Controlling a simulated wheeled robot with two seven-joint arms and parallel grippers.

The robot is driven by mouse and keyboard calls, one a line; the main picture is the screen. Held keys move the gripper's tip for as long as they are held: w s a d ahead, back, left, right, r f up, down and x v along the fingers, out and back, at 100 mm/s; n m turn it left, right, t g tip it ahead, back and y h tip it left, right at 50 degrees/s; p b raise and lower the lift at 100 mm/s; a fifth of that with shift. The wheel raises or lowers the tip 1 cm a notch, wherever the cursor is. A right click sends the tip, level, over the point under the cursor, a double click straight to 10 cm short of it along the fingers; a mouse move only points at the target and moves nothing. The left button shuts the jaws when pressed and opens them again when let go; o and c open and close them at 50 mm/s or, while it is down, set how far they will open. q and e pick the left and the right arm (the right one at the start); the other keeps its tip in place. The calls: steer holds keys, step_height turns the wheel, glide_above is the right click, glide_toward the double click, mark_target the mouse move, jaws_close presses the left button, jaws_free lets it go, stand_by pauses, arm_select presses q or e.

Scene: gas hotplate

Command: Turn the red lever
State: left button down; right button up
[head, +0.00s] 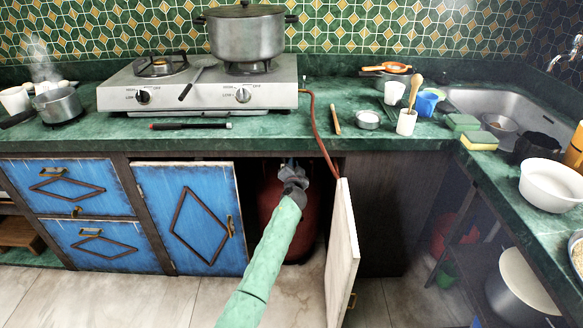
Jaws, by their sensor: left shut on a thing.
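A dark red gas cylinder (270,198) stands inside the open cupboard under the counter. My left gripper (291,168) is at the cylinder's top, with my green-sleeved arm reaching in from below. It is shut on a small part there, which by its place looks to be the red lever. The lever itself is hidden by the jaws and the shadow, so its angle cannot be told. A red-brown hose (321,135) runs from the hotplate (205,88) over the counter edge down into the cupboard. My right gripper is not in view.
The white open cupboard door (343,255) stands close to the right of my arm. The closed blue door (190,220) is on the left. The counter edge (240,143) passes just above the gripper. A steel pot (245,35) sits on the hotplate.

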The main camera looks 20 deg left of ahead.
arm_select(q)
steer(key=shift+w+d+f+m+b, duration=0.15)
steer(key=shift+f+m, duration=0.25)
steer(key=shift+m, duration=1.25)
steer(key=shift+s+d+f+m+b, duration=0.1)
steer(key=shift+d+f+m, duration=0.25)
steer(key=shift+m, duration=1.25)
steer(key=shift+w+d+f+m+b, duration=0.1)
steer(key=shift+f+m, duration=0.4)
steer(key=shift+m, duration=1.15)
steer(key=c, duration=1.5)
jaws_free()
